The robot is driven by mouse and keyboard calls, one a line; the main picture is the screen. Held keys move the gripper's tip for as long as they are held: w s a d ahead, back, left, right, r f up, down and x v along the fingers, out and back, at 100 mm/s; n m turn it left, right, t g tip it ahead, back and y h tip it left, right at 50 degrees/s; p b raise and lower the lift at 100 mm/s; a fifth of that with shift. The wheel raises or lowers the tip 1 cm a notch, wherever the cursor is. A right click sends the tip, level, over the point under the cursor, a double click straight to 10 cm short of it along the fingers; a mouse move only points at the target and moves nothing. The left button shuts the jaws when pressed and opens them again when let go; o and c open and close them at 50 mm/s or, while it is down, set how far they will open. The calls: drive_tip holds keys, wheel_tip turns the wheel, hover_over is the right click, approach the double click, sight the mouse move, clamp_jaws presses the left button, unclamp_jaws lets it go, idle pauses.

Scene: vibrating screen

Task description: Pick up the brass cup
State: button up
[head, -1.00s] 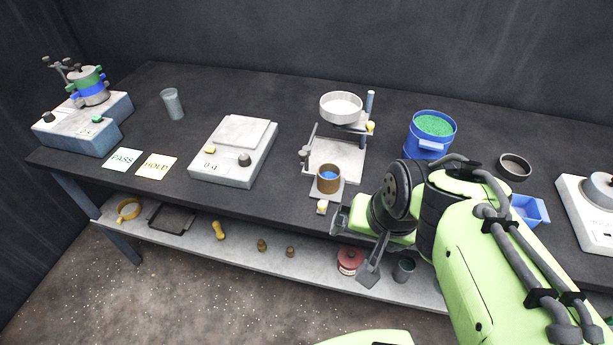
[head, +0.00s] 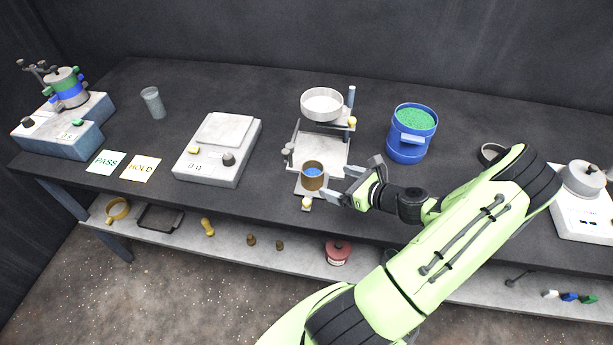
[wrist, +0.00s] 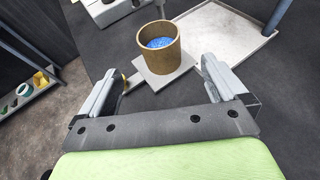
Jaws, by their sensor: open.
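The brass cup (head: 312,177) stands upright on a small light plate (head: 298,188) at the front of the funnel stand, with blue material inside. In the wrist view the brass cup (wrist: 160,58) stands ahead of my gripper, roughly centred between the finger lines. My gripper (head: 340,184) is open and empty, just to the right of the cup in the head view. In the wrist view its two fingers (wrist: 158,92) are spread wide, and the cup is beyond their tips, apart from them.
The stand holds a white dish (head: 322,104) above and behind the cup, on a post (head: 350,101). A small yellow-tipped knob (head: 307,203) lies in front of the plate. A blue bucket (head: 408,150) of green granules stands behind my arm. A scale (head: 217,150) sits to the left.

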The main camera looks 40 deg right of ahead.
sight(303, 171)
drive_tip(key=b+x, duration=0.1)
drive_tip(key=x, duration=1)
drive_tip(key=shift+f, duration=0.1)
drive_tip(key=c, duration=1.2)
